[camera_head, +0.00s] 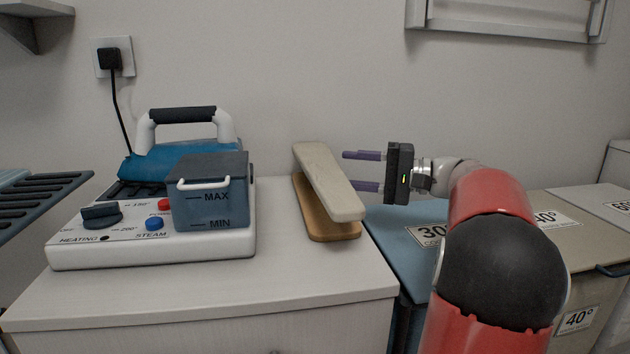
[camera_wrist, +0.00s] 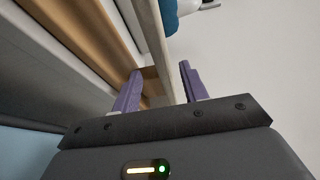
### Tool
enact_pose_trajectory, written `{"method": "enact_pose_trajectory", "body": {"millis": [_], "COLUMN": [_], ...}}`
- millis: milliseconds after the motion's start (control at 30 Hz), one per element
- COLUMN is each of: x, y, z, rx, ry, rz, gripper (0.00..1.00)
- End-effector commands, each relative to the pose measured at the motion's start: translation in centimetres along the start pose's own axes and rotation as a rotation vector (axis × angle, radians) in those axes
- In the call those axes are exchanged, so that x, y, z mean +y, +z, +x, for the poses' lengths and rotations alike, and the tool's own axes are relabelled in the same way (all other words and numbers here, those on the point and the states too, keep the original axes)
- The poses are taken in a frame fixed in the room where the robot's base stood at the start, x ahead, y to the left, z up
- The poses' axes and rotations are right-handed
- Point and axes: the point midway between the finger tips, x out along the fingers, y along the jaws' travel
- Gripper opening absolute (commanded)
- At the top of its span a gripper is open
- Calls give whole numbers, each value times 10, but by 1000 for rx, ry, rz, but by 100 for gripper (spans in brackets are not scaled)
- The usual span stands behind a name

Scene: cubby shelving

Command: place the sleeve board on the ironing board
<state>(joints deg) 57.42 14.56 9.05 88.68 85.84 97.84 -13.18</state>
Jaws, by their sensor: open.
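The sleeve board, a pale padded top (camera_head: 328,180) above a wooden base (camera_head: 325,222), stands on the white cabinet right of the steam iron station. My gripper (camera_head: 346,171) is level, at its right side, with fingers pointing left towards it. In the wrist view the open fingers (camera_wrist: 160,70) lie on either side of the pale top (camera_wrist: 152,40), one on the side of the wooden base (camera_wrist: 92,25). Contact cannot be told. A dark slatted panel (camera_head: 35,203) at the left edge may be part of the ironing board; most of it is out of view.
The steam station (camera_head: 150,245) with its water tank (camera_head: 212,205) and blue iron (camera_head: 160,163) fills the cabinet's left. The cabinet top (camera_head: 300,275) is clear in front. Lower labelled bins (camera_head: 405,225) stand to the right. A wall runs behind.

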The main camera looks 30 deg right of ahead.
Motion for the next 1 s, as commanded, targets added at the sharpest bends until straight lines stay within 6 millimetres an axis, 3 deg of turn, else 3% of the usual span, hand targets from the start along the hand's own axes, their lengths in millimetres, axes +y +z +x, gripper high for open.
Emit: {"method": "enact_pose_trajectory", "body": {"millis": [533, 833, 1000], "x": [-4, -4, -4], "y": [-3, -4, -4], "z": [70, 75, 75], "rx": [-3, 0, 0], "ry": [0, 0, 0], "rz": [0, 0, 0], "gripper": [44, 44, 24]}}
